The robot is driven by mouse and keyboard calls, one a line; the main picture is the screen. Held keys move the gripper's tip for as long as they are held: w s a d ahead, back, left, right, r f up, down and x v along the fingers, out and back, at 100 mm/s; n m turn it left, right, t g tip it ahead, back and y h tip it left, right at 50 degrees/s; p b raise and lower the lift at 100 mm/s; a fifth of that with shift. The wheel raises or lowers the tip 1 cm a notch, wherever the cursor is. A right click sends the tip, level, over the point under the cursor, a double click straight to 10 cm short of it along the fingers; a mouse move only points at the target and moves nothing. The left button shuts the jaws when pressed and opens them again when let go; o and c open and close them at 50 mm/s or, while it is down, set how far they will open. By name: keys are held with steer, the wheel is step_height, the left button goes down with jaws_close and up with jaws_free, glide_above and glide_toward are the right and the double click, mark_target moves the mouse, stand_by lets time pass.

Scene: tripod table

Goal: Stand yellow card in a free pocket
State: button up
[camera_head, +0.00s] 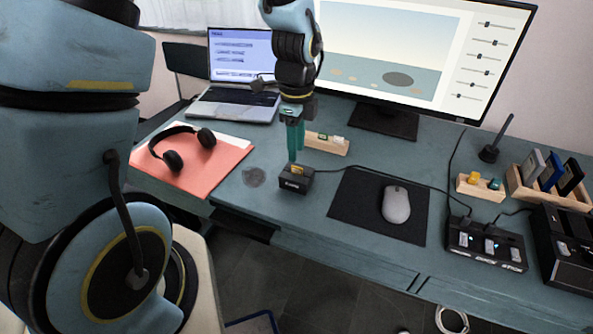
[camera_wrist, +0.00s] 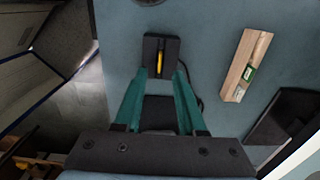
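The yellow card (camera_head: 297,169) stands in the slot of a small black reader box (camera_head: 295,185) near the table's front edge. In the wrist view the card (camera_wrist: 160,60) shows as a thin yellow strip in the box's top. My gripper (camera_wrist: 160,75) is open, its green fingers on either side of the card's line and apart from it; in the head view the gripper (camera_head: 294,155) hangs just above the box. The wooden card rack (camera_head: 520,182) is at the far right, holding grey, blue and black cards; its free pockets cannot be made out clearly.
A small wooden block (camera_head: 327,145) lies behind the box. Headphones (camera_head: 185,148) on a red folder are at left, a mouse (camera_head: 396,204) on a black mat at right. A black charger dock (camera_head: 486,243) and a second wooden block (camera_head: 481,188) stand before the rack.

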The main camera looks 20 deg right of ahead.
mark_target(297, 167)
steer(key=shift+f+p, duration=0.75)
steer(key=shift+f, duration=1.8)
steer(key=shift+c, duration=0.2)
jaws_close()
